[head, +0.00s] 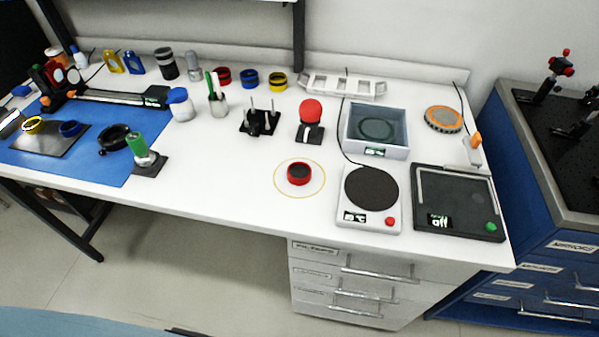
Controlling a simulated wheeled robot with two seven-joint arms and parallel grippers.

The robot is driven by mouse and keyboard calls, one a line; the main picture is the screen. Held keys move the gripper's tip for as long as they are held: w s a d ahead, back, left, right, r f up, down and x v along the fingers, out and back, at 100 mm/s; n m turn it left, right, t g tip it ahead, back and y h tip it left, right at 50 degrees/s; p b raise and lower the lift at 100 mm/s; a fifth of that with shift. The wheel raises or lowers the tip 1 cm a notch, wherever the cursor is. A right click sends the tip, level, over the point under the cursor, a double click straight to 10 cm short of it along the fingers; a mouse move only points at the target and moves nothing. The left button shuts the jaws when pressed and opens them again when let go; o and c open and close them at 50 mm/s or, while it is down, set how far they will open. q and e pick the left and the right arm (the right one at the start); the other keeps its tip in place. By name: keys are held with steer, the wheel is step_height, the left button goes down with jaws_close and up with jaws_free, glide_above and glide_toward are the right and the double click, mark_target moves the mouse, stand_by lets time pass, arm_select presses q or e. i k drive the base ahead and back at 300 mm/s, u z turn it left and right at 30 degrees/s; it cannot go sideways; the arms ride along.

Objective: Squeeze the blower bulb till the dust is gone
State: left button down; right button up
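A round red bulb (311,109), likely the blower bulb, sits upright on a small dark stand (309,134) near the middle of the bench. In front of it, a red-rimmed dark disc (299,174), which looks like a filter or lens, lies inside a thin yellow circle (280,190) on the white top. Any dust on the disc is too small to make out. Neither of my grippers is in view, and nothing touches the bulb.
A hotplate (371,188) and a dark panel reading "off" (458,203) stand at the right. A grey tray (377,150) is right of the bulb. A brush cup (217,102) and black holder (261,122) stand left. The white top (220,180) left of the circle is clear.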

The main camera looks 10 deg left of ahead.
mark_target(309, 110)
steer(key=k, duration=0.5)
steer(key=z, duration=1)
steer(key=i, duration=0.7)
steer(key=u, duration=1.05)
